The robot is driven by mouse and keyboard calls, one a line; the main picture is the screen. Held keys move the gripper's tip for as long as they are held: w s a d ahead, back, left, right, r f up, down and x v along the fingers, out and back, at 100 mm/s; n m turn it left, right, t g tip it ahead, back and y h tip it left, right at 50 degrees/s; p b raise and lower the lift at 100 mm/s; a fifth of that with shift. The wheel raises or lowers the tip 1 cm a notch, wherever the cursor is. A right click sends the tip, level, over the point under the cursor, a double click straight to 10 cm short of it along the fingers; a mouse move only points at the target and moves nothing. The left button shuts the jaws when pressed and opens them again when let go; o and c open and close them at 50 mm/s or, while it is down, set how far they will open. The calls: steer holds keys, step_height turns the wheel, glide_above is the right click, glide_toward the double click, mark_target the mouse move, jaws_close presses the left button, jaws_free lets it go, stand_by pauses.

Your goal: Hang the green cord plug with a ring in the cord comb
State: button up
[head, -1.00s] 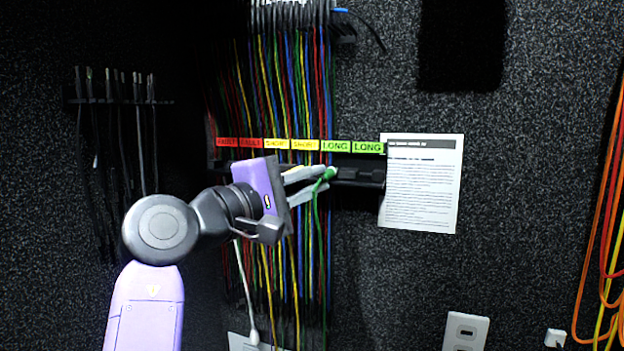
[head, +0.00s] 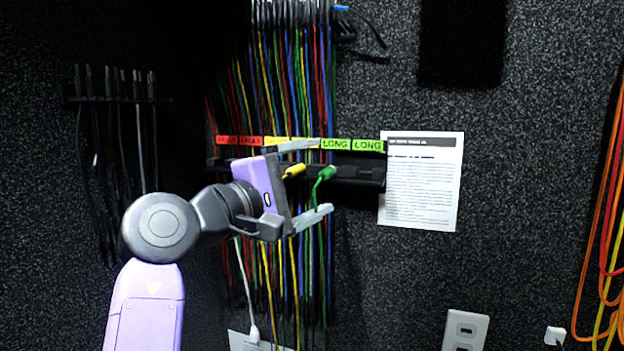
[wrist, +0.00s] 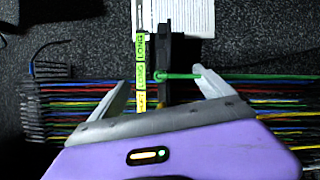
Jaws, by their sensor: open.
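The green cord plug (head: 326,173) sits at the black cord comb (head: 368,173), under the first green LONG label, with its green cord hanging down. Whether its ring is seated cannot be made out. In the wrist view the green cord (wrist: 240,77) runs off to the right from the comb (wrist: 176,50). My gripper (head: 318,177) is open around the plug's place, one finger above and one below, touching neither as far as I can see. A yellow plug (head: 294,171) sits in the comb closer to my palm, between the fingers.
Red, yellow and green labels (head: 367,145) line the comb's top. A printed sheet (head: 422,182) is at its right. Many coloured cords (head: 290,90) hang behind. A rack of black cables (head: 118,100) is at left.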

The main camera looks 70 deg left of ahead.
steer(key=shift+s+d, duration=0.45)
steer(key=shift+d, duration=0.15)
stand_by(0.3)
steer(key=shift+s+d, duration=0.45)
steer(key=shift+d, duration=0.05)
steer(key=shift+d, duration=0.1)
steer(key=shift+s+d+p, duration=0.45)
steer(key=shift+s+d, duration=0.35)
steer(key=shift+d, duration=0.2)
steer(key=shift+s+d+p, duration=0.4)
steer(key=shift+s+d, duration=0.35)
steer(key=shift+d, duration=0.2)
